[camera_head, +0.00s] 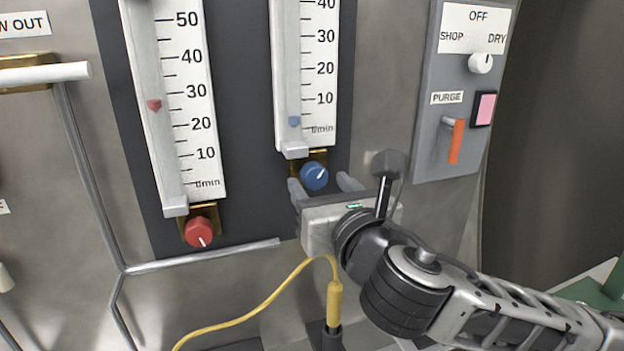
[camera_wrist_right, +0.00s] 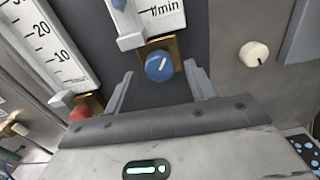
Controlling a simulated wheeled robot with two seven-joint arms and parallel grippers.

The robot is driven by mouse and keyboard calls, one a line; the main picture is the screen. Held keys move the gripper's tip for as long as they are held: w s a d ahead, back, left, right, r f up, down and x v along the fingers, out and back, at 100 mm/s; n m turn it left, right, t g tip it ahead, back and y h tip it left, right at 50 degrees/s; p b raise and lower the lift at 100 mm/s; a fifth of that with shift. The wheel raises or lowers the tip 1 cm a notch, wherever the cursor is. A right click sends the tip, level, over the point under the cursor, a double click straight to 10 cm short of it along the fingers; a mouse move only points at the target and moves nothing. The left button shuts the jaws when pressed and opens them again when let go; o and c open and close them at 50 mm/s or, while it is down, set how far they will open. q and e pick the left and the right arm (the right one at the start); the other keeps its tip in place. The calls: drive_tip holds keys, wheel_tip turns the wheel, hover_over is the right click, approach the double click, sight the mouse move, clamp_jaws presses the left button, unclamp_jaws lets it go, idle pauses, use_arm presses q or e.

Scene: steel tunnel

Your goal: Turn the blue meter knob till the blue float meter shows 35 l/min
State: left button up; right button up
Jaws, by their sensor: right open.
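The blue meter knob (camera_head: 314,176) sits on a brass block under the blue float meter (camera_head: 308,70). Its white mark points up and to the right. The blue float (camera_head: 294,121) is low in the tube, a little above the l/min mark and below 10. My right gripper (camera_head: 322,184) is open, its fingers pointing at the panel on either side of the knob, not closed on it. In the right wrist view the blue knob (camera_wrist_right: 159,66) shows between and beyond the two finger tips (camera_wrist_right: 160,78). My left gripper is not in view.
The red meter (camera_head: 186,90) and red knob (camera_head: 198,232) are to the left, its float between 20 and 30. A switch box (camera_head: 464,90) with an orange lever (camera_head: 456,141) is at right. A yellow cable (camera_head: 262,306) hangs below my right gripper. A pipe (camera_head: 205,256) runs at lower left.

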drive_tip(key=shift+w, duration=0.1)
drive_tip(key=shift+c, duration=0.4)
drive_tip(key=c, duration=0.9)
